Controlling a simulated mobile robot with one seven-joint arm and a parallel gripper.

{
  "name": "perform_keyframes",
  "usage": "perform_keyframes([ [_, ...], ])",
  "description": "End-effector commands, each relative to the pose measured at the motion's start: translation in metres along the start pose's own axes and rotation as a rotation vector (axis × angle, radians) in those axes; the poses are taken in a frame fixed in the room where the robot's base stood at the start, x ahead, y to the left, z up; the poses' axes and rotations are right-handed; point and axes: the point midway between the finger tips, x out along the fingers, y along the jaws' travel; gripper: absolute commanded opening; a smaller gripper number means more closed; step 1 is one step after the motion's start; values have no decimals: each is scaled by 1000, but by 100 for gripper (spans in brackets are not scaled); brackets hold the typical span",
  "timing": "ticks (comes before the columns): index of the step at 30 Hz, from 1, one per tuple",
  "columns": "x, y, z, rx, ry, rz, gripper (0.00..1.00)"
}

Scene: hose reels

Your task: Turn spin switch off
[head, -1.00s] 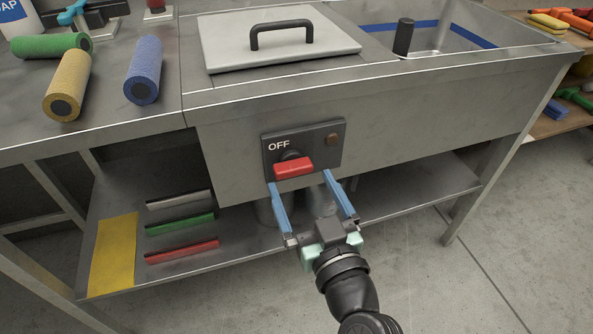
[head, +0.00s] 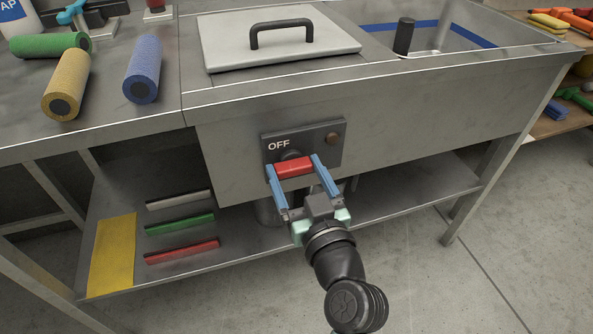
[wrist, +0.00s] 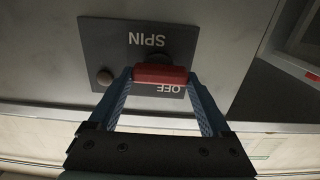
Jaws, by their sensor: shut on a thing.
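The red spin switch handle (head: 295,167) sits on a dark panel (head: 325,136) on the front of the steel sink unit. The word OFF shows at the panel's upper left in the head view. The handle lies roughly level, with its ends left and right. My gripper (head: 293,168) is shut on the handle, one blue finger at each end. In the wrist view the red handle (wrist: 160,74) lies between the fingertips, and the panel reads SPIN and OFF upside down. A brown round lamp or button (head: 333,138) is at the panel's right. The switch base is partly hidden behind the handle.
A grey lid with a black handle (head: 281,56) covers part of the sink top. Blue, yellow and green rollers (head: 143,69) lie on the left counter. The lower shelf holds coloured bars (head: 181,224) and a yellow sheet (head: 112,254). Floor at the right is clear.

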Motion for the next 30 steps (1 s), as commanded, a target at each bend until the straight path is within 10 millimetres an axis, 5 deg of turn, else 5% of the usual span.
perform_keyframes([
  [14,0,0,0,94,-2,0,27],
  [30,-1,3,-1,567,-4,1,27],
])
